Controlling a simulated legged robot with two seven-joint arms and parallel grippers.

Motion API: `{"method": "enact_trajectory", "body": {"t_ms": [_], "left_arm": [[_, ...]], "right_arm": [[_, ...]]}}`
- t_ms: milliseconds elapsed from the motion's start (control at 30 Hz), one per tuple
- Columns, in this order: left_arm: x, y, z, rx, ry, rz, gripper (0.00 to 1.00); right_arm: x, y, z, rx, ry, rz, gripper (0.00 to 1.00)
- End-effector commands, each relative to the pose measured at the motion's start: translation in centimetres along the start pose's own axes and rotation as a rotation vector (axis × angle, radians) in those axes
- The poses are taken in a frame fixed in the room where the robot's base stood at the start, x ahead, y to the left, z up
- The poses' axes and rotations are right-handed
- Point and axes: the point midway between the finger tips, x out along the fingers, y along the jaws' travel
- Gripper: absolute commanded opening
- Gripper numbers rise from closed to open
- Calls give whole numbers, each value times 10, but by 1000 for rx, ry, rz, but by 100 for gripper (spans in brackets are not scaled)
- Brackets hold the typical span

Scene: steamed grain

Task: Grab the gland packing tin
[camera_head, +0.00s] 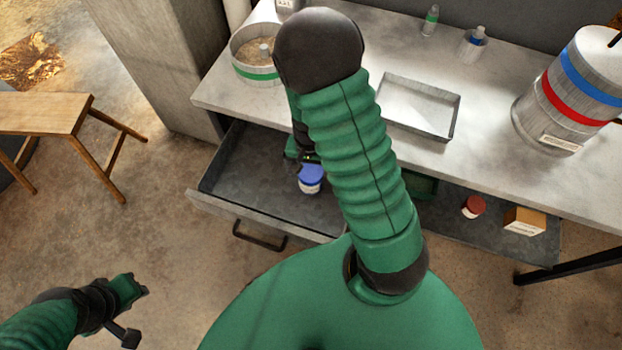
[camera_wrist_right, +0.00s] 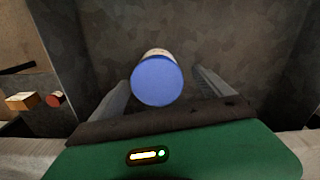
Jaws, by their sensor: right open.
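A small white tin with a blue lid (camera_head: 311,178) stands in the open grey drawer; I cannot read its label. It also shows in the right wrist view, where the blue lid (camera_wrist_right: 157,82) faces the camera. My right gripper (camera_head: 305,158) reaches down into the drawer at this tin, partly hidden by my own arm. In the right wrist view its two grey fingers (camera_wrist_right: 163,90) are apart, one on each side of the tin, with a gap visible. My left gripper (camera_head: 130,305) hangs over the floor at the lower left, away from the drawer; its jaw gap is unclear.
The drawer (camera_head: 222,205) has raised walls. On a shelf at right are a red-lidded tin (camera_head: 473,207) and a small box (camera_head: 524,221). The counter holds a grain container (camera_head: 258,73), a metal tray (camera_head: 455,125), small bottles and a large canister (camera_head: 570,95). A wooden stool (camera_head: 45,112) stands left.

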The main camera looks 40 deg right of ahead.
Motion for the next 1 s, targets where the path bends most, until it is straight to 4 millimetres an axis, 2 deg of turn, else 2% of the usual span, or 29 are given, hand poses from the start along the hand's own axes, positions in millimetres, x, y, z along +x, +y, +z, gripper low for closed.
{"method": "enact_trajectory", "body": {"t_ms": [300, 533, 1000], "left_arm": [[19, 0, 4, 0, 1, 0, 29], [18, 0, 4, 0, 1, 0, 29], [18, 0, 4, 0, 1, 0, 29]], "right_arm": [[50, 6, 0, -1, -3, 3, 90], [52, 6, -1, -1, 0, 2, 90], [52, 5, 0, -2, -1, 2, 29]]}}
